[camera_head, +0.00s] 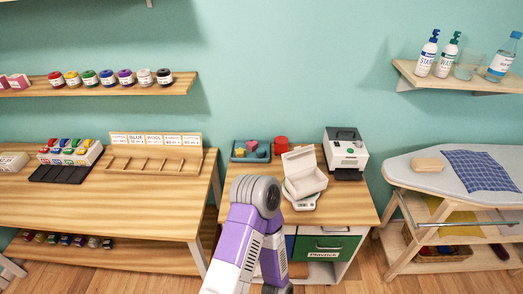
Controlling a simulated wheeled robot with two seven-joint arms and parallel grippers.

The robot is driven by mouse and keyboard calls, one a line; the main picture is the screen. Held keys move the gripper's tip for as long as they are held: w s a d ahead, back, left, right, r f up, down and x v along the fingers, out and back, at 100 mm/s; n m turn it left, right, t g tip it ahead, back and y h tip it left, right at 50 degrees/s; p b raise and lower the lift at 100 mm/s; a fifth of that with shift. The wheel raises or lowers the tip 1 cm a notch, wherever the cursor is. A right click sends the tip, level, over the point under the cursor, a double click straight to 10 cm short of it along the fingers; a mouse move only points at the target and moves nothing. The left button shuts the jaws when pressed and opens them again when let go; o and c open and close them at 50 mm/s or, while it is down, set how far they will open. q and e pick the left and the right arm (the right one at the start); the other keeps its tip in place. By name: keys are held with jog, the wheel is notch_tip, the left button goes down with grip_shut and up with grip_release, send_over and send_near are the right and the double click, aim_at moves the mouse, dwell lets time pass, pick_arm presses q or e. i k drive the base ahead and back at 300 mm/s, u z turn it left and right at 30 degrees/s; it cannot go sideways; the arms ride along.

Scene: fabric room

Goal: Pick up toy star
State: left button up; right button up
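A small blue tray (235,158) sits at the back left of the small wooden table (345,205). It holds a few small coloured pieces. One is a yellow piece (239,152) that may be the toy star, but it is too small for me to make out its shape. A pink piece and a blue piece lie beside it. One of my purple and white arms rises from the bottom middle, bends at a grey joint in front of the table and folds back down. Neither gripper shows.
A red jar (281,145) stands right of the tray. A white machine (345,152) stands at the back right. A long workbench (100,215) is left, an ironing board (440,175) right.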

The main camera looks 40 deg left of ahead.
aim_at(240, 153)
jog(key=i, duration=0.25)
jog(key=u, duration=1.05)
